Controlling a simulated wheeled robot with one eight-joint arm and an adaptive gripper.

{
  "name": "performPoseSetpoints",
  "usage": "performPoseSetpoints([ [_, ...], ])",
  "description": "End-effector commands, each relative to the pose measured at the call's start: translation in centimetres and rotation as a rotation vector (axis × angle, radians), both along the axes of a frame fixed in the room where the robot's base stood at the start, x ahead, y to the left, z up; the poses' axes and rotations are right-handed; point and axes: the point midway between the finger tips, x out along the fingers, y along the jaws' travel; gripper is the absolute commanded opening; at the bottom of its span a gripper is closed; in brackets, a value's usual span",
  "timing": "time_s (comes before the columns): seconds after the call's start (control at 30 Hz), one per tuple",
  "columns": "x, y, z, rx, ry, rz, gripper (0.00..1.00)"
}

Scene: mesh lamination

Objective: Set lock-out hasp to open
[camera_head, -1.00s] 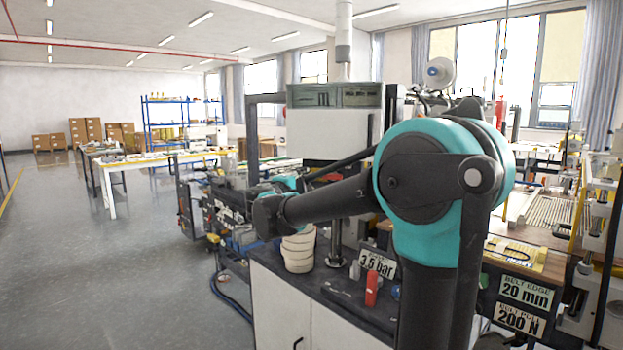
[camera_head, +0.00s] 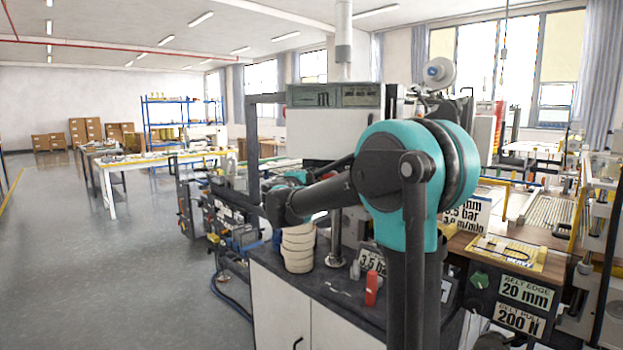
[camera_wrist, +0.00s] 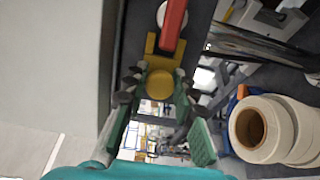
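In the wrist view, a red bar (camera_wrist: 173,22) stands out from a yellow bracket with a round yellow disc (camera_wrist: 159,84); it looks like the lock-out hasp, though I cannot tell for sure or read its position. My gripper (camera_wrist: 160,136) is open, with its two grey-green finger pads well apart. The yellow disc shows between the finger linkages, above the pads in the picture. I see no contact and cannot judge the depth between them. In the head view, my gripper's fingers are hidden behind my arm, and I cannot make out the hasp.
A stack of cream rolls (camera_head: 298,248) stands on the dark cabinet top; rolls (camera_wrist: 262,128) also show right of my gripper in the wrist view. The floor at left (camera_head: 100,270) is clear.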

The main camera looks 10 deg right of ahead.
Motion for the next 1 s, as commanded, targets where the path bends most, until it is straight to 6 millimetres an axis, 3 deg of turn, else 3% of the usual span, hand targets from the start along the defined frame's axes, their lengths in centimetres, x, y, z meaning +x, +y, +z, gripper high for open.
performPoseSetpoints([
  [0.03,0.0,0.0,0.0,0.000,0.000,0.000,0.16],
  [0.17,0.0,0.0,0.0,0.000,0.000,0.000,0.00],
  [0.47,0.0,0.1,0.0,0.000,0.000,0.000,0.00],
  [0.73,1.3,3.0,0.0,0.000,0.000,0.001,0.00],
  [1.0,1.4,3.3,0.0,0.000,0.000,0.003,0.00],
])
